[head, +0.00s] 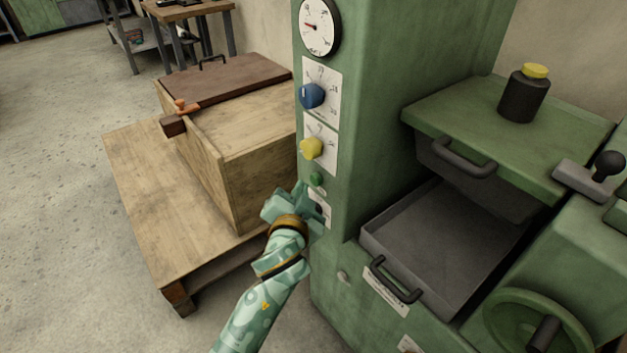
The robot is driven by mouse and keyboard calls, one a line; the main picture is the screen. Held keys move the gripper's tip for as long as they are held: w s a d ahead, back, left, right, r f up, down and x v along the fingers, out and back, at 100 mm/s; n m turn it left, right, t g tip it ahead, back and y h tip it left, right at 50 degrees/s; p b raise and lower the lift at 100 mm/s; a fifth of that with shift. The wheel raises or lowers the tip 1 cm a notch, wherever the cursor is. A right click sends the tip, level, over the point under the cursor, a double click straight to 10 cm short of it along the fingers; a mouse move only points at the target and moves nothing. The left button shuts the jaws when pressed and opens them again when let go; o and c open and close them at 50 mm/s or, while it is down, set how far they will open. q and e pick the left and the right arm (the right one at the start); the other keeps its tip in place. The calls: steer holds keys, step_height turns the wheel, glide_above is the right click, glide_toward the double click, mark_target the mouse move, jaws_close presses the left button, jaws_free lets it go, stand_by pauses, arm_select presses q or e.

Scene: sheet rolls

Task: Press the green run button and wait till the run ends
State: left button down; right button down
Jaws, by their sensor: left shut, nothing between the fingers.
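The green run button (317,179) is on the front panel of the green machine (400,60), below the yellow knob (311,148). My left gripper (306,192) is shut and empty, close beside the panel just below and left of the button. I cannot tell whether its fingertips touch the panel. The gripper partly covers a pale plate (325,215) under the button. My right gripper is not in view.
A round gauge (320,27) and a blue knob (312,95) sit higher on the panel. A wooden crate (262,145) stands on a low wooden platform (145,190) to the left. An open grey tray (450,240), a black jar (522,98) and a handwheel (500,315) are at right.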

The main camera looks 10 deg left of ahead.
arm_select(q)
steer(key=shift+w, duration=0.1)
stand_by(0.7)
steer(key=shift+w+d, duration=0.25)
steer(key=shift+w+d, duration=0.3)
steer(key=shift+w, duration=0.1)
stand_by(0.9)
steer(key=shift+s+a+r, duration=0.1)
steer(key=shift+s, duration=0.05)
steer(key=shift+s+a+p, duration=0.45)
steer(key=shift+s+p, duration=0.05)
steer(key=shift+s, duration=0.1)
